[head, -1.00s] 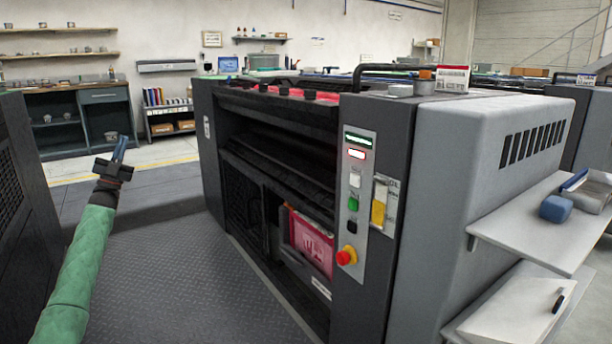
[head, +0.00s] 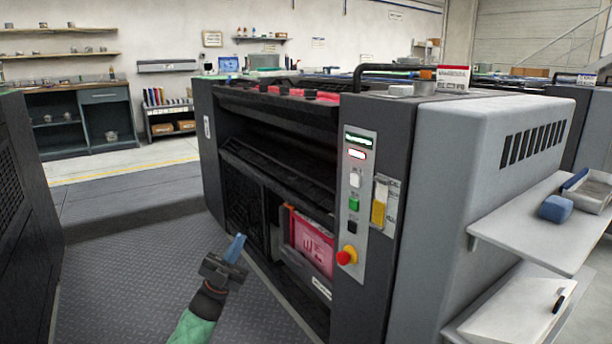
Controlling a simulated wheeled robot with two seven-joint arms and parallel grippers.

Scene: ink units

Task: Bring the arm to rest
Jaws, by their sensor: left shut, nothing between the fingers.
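My left arm, in a green sleeve, comes up from the bottom of the head view. Its left gripper (head: 236,248) has blue fingertips and is shut with nothing between them. It is over the dark tread-plate floor, in front of the open lower bay of the press unit (head: 460,170) and apart from it as far as I can tell. My right gripper is not in view.
The press front carries a button panel (head: 354,200) with a red emergency knob (head: 346,256). A pink-red panel (head: 311,242) shows in the bay. A dark unit (head: 22,200) stands at left.

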